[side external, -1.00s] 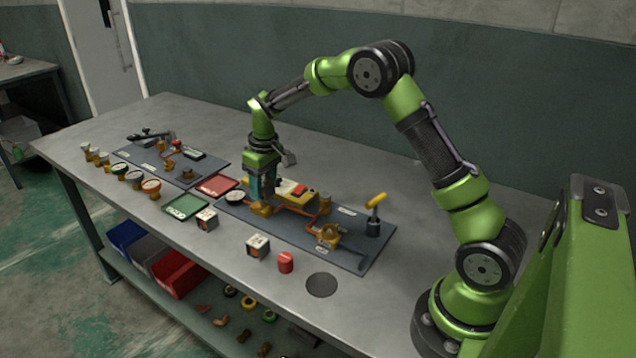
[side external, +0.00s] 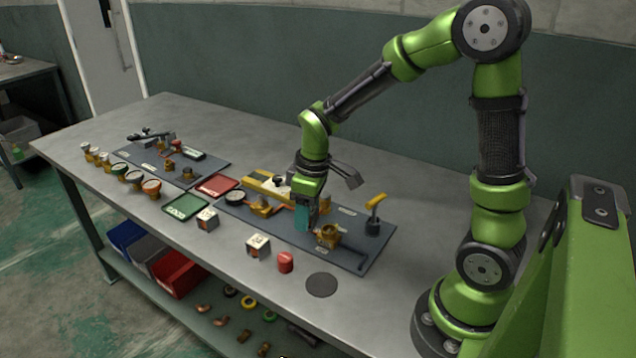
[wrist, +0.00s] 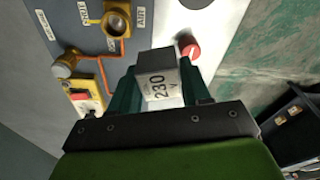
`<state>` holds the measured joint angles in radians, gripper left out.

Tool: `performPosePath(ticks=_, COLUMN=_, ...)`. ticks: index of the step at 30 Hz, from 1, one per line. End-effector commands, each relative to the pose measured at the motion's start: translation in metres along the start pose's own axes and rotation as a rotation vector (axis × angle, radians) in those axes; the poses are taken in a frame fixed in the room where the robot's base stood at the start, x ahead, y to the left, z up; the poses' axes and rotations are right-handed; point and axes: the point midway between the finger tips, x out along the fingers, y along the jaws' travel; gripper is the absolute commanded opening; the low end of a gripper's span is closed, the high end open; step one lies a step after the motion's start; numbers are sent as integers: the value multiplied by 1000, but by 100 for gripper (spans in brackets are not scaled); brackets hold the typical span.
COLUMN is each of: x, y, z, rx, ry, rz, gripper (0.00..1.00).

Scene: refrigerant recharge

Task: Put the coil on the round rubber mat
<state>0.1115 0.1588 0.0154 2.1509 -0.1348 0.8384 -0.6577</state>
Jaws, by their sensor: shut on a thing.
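My gripper (side external: 306,222) hangs over the right part of the dark fitting board, with its teal fingers pointing down. In the wrist view it is shut on a grey-white coil (wrist: 160,84) whose label reads "230 V". In the side view the held coil is mostly hidden by the fingers. The round rubber mat (side external: 321,285) is a flat dark disc at the table's front right, bare on top. Its edge also shows at the top of the wrist view (wrist: 196,3). My gripper is behind and left of the mat in the side view.
Two more labelled blocks (side external: 207,220) (side external: 258,246) and a red cylinder (side external: 286,262) stand along the table's front, left of the mat. The dark board (side external: 352,258) carries brass fittings, copper pipe and a yellow-handled tool (side external: 374,212). Green (side external: 185,206) and red trays lie left.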

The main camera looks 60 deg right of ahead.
Motion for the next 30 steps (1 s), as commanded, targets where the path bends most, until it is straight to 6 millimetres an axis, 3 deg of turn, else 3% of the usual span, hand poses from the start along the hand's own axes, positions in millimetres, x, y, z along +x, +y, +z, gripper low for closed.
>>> performPosePath(ticks=6, x=-1, y=-39, z=26, rx=-512, ry=-18, rz=-60, gripper=18)
performPosePath(ticks=15, x=3, y=-68, z=52, rx=-1092, ry=-21, rz=-132, gripper=18)
performPosePath(ticks=22, x=9, y=-70, z=56, rx=-1267, ry=-15, rz=-152, gripper=18)
performPosePath(ticks=30, x=46, y=-70, z=61, rx=-1282, ry=-14, rz=-153, gripper=18)
